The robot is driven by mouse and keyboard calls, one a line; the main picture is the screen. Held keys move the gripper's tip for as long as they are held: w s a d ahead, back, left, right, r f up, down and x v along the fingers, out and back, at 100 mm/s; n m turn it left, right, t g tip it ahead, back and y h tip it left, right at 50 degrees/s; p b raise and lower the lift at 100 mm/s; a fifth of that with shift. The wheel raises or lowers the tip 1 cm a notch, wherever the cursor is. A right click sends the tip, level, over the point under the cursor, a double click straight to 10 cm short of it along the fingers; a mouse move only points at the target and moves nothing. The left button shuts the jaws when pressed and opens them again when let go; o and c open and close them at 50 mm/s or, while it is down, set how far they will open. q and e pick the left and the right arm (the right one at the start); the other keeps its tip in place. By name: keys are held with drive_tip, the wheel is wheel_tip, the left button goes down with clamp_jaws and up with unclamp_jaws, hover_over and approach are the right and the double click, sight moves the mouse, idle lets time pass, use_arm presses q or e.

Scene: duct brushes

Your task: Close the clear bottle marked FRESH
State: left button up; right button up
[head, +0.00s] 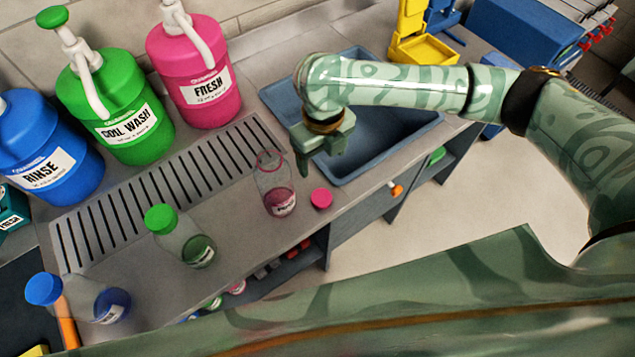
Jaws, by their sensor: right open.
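A clear bottle (276,191) with pink liquid and a small label stands uncapped on the counter; its label is too small to read, but its pink matches the dispenser marked FRESH. A pink cap (321,198) lies on the counter just right of the bottle. My right gripper (306,168) is open and points down, above and to the right of the bottle's mouth, near the sink's left edge. It appears empty and apart from both bottle and cap. My left gripper is not in view.
A pink FRESH dispenser (207,88), a green COIL WASH dispenser (124,122) and a blue RINSE dispenser (47,160) stand behind the slotted drainboard (150,196). Green-capped (172,240) and blue-capped (85,300) bottles are at left. The blue sink (403,142) is at right.

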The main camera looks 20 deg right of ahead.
drive_tip(key=b, duration=0.3)
hover_over(322, 197)
wheel_tip(322, 197, down, 11)
drive_tip(key=shift+w+a+f, duration=0.1)
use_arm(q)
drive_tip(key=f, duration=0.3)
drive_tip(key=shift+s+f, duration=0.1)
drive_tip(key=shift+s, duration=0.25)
use_arm(e)
wheel_tip(322, 197, down, 5)
drive_tip(key=shift+f+b, duration=0.1)
drive_tip(key=shift+b, duration=0.9)
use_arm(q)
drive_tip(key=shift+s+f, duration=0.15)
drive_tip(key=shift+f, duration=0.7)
use_arm(e)
drive_tip(key=c, duration=1.1)
